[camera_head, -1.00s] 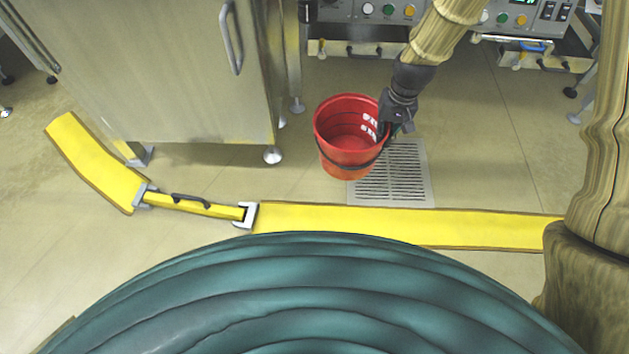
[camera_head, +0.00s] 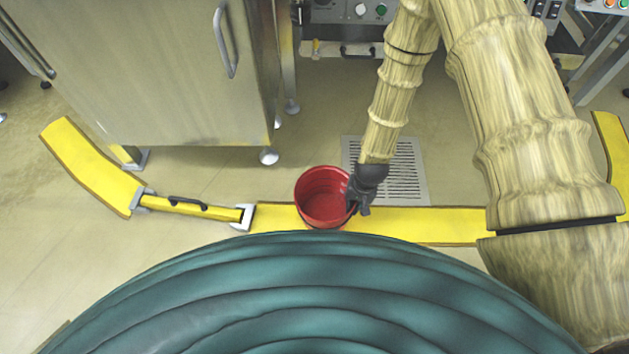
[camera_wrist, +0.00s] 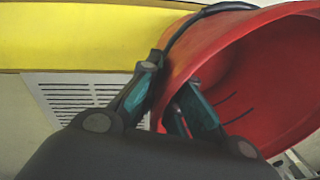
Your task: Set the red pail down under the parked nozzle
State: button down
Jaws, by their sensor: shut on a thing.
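The red pail (camera_head: 322,199) hangs at my gripper in the head view, over the yellow floor barrier; I cannot tell how high it is. My gripper (camera_head: 352,203) is shut on the pail's right side wall. In the wrist view my gripper (camera_wrist: 168,100) has one finger outside and one inside the rim of the pail (camera_wrist: 215,50). The pail's dark handle lies along its rim. The pail looks empty. I cannot make out a nozzle in either view.
A yellow barrier (camera_head: 440,224) runs across the floor, with a small handled section (camera_head: 190,206) at left. A floor drain grate (camera_head: 400,172) lies behind it. A steel cabinet (camera_head: 140,80) stands at back left. Large teal ribbed coils (camera_head: 310,300) fill the front.

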jog(key=w+a+f+b, duration=0.2)
jog(key=w+b, duration=0.2)
jog(key=w, duration=0.3)
jog(key=w+a+f+b, duration=0.3)
jog(key=w+b, duration=0.1)
jog(key=w, duration=0.3)
jog(key=shift+w+a+b, duration=0.25)
jog(key=shift+w+b, duration=0.05)
jog(key=shift+w, duration=0.1)
jog(key=c, duration=1.6)
grip_release()
jog(key=shift+f, duration=0.1)
jog(key=r+p, duration=0.2)
jog(key=r, duration=0.2)
jog(key=r+p, duration=0.2)
jog(key=r, duration=0.2)
jog(key=d+r+p, duration=0.1)
jog(key=r+p, duration=0.1)
jog(key=r, duration=0.2)
jog(key=shift+s, duration=0.15)
jog(key=shift+d, duration=0.1)
